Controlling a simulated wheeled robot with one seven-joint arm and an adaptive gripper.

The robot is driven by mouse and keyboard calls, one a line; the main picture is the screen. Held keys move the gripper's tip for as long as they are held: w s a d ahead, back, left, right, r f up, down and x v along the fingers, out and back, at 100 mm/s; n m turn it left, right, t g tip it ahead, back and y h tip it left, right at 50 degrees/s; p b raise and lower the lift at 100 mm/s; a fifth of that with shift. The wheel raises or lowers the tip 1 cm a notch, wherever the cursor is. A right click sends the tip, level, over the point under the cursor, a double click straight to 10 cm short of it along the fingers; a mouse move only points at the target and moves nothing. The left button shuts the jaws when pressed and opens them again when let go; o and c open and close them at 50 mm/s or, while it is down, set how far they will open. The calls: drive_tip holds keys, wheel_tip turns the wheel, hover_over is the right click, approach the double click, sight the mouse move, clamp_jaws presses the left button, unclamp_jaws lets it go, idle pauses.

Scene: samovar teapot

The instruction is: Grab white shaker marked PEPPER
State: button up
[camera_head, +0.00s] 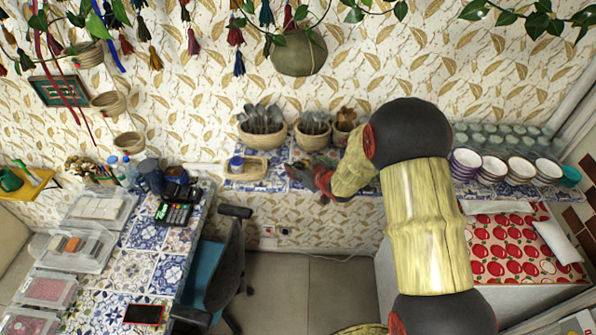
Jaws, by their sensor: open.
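My gripper (308,181) is open at the end of my arm, low over the blue-tiled shelf by the back wall. It is small in this view, and nothing can be made out between its fingers. I cannot pick out a white shaker marked PEPPER; no such lettering is readable. It may be hidden behind my gripper or arm. A small white container with a blue top (236,163) stands in a shallow woven tray (256,168) to the left of my gripper. I cannot tell what it is.
Woven baskets of cutlery (262,140) stand on the shelf behind my gripper. Stacked bowls (495,168) and rows of glasses are at the right. A tiled counter (135,265) with a card terminal (173,213) is at the left, beside a chair (222,268). The floor (300,285) between is clear.

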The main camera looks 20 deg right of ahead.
drive_tip(key=shift+c, duration=0.2)
drive_tip(key=c, duration=0.9)
drive_tip(key=shift+r, duration=0.1)
drive_tip(key=shift+c, duration=0.2)
